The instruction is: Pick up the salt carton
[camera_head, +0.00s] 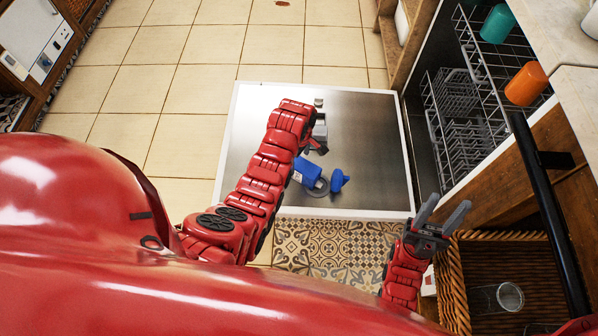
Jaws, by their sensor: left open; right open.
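A blue container with a pale label (306,172) lies tilted on the open dishwasher door; I cannot read its label. A smaller blue piece (339,180) is just right of it. Beside the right arm, a white box with some red (428,281) shows partly at the basket's edge; I cannot tell which of these is the salt carton. My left gripper (320,145) is open, low over the door just above the blue container, partly hidden by its arm. My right gripper (442,212) is open and empty, its fingers up near the door's lower right corner.
The dishwasher door's steel panel (370,130) is mostly clear. Dishwasher racks (465,110) hold a teal cup (497,24) and an orange cup (526,84). A wicker basket (452,290) with glasses (497,298) is at lower right, near a black handle bar (550,210). Tiled floor (190,90) is free at left.

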